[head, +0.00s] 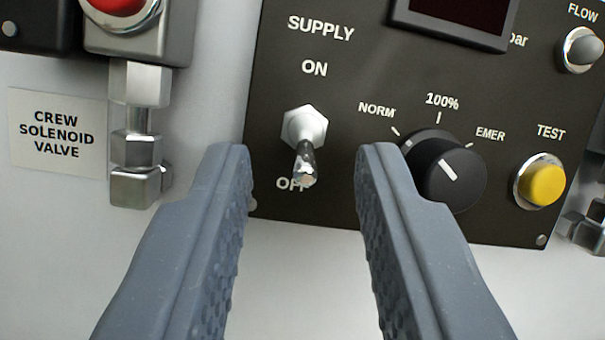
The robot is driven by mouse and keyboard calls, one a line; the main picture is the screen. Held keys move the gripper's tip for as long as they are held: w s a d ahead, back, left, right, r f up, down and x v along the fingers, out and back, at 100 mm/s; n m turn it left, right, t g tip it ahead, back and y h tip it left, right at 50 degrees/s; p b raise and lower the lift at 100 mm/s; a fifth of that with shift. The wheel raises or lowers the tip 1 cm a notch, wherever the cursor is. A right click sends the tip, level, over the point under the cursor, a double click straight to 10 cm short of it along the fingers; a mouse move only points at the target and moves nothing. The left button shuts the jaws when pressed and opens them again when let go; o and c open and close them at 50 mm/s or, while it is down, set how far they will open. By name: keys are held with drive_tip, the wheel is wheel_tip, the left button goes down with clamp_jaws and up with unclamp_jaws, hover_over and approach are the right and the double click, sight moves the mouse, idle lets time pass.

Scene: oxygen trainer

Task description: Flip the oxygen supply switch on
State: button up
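The oxygen supply switch (305,160) is a silver toggle lever in a white hex nut on a dark panel (350,90). Its lever points down over the OFF label, and ON is printed above it. My gripper (304,155) is open, with its two grey fingers apart. In the picture the left fingertip is left of the lever and the right fingertip is right of it. The lever shows between them with a gap on both sides. I cannot tell how far the fingertips are from the panel.
A black rotary knob (445,172) marked NORM, 100% and EMER shows just beside the right finger. A yellow TEST button (541,183) is farther right. Metal fittings (138,145) and a red button (118,5) are at left. Bare white wall lies below the panel.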

sight(308, 129)
clamp_jaws()
drive_tip(key=shift+r, duration=0.1)
drive_tip(key=shift+s+r+g+p, duration=0.2)
drive_tip(key=shift+r+g+p, duration=0.4)
drive_tip(key=shift+g+p, duration=0.45)
drive_tip(key=r+g+p, duration=0.1)
drive_tip(key=g+p, duration=0.1)
drive_tip(key=p, duration=0.4)
drive_tip(key=shift+r+g, duration=0.15)
drive_tip(key=shift+g, duration=0.2)
drive_tip(key=g+p, duration=0.1)
drive_tip(key=p, duration=0.5)
drive_tip(key=r+g+p, duration=0.1)
drive_tip(key=g+p, duration=0.1)
drive_tip(key=p, duration=0.4)
drive_tip(key=shift+w+r, duration=0.1)
drive_tip(key=shift+r, duration=0.15)
drive_tip(key=g+p, duration=0.1)
drive_tip(key=p, duration=0.4)
drive_tip(key=shift+w+r+g, duration=0.1)
drive_tip(key=shift+g, duration=0.3)
drive_tip(key=shift+f+g+p, duration=0.25)
drive_tip(key=shift+g+p, duration=0.05)
drive_tip(key=shift+p, duration=0.45)
